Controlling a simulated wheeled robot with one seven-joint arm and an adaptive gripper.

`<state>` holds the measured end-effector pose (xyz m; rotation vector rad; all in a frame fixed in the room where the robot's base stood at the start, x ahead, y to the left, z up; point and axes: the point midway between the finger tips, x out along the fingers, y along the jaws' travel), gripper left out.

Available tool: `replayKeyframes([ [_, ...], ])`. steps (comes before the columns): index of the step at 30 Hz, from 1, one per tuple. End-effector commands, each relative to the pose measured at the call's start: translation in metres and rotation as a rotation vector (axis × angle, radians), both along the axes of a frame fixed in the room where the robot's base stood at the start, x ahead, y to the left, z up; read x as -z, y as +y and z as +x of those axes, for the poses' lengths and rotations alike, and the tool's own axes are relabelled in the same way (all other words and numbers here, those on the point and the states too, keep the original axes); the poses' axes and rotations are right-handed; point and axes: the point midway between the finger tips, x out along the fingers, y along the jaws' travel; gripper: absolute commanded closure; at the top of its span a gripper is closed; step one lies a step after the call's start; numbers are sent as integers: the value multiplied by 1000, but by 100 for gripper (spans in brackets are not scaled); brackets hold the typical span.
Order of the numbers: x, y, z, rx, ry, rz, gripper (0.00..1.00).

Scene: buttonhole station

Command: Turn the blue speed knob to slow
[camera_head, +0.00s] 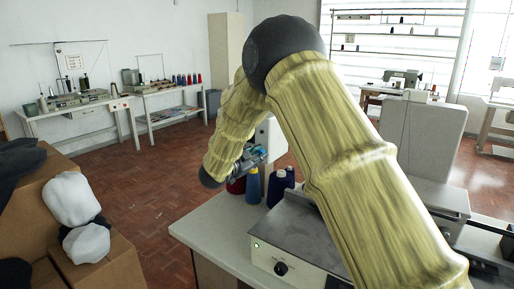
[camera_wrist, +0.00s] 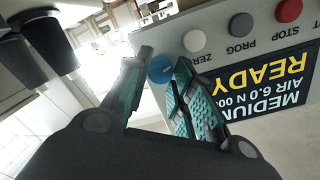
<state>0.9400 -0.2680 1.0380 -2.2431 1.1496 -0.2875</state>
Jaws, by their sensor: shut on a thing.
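The blue speed knob (camera_wrist: 160,69) is on a light grey control panel (camera_wrist: 205,22) in the wrist view. My gripper (camera_wrist: 163,62) has one finger on each side of it and is shut on it. The knob's pointer is too small to read. The panel's dark display (camera_wrist: 265,82) shows upside down and reads MEDIUM and READY. In the head view my gripper (camera_head: 252,160) is at the white panel housing (camera_head: 270,132); the knob itself cannot be made out there.
Blue (camera_head: 253,188) and navy (camera_head: 278,188) thread cones stand below my gripper on the worktable (camera_head: 205,228).

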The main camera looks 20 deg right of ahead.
Motion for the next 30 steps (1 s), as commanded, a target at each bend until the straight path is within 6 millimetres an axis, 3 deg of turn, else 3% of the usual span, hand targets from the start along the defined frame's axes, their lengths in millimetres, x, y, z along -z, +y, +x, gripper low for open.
replayKeyframes([
  [12, -1, 0, 0, 0, 141, -110, 99],
  [28, 0, 0, 1, 0, 157, -123, 100],
  [29, 0, 0, 1, 0, 157, -123, 72],
  [30, 0, 0, 1, 0, 157, -123, 65],
])
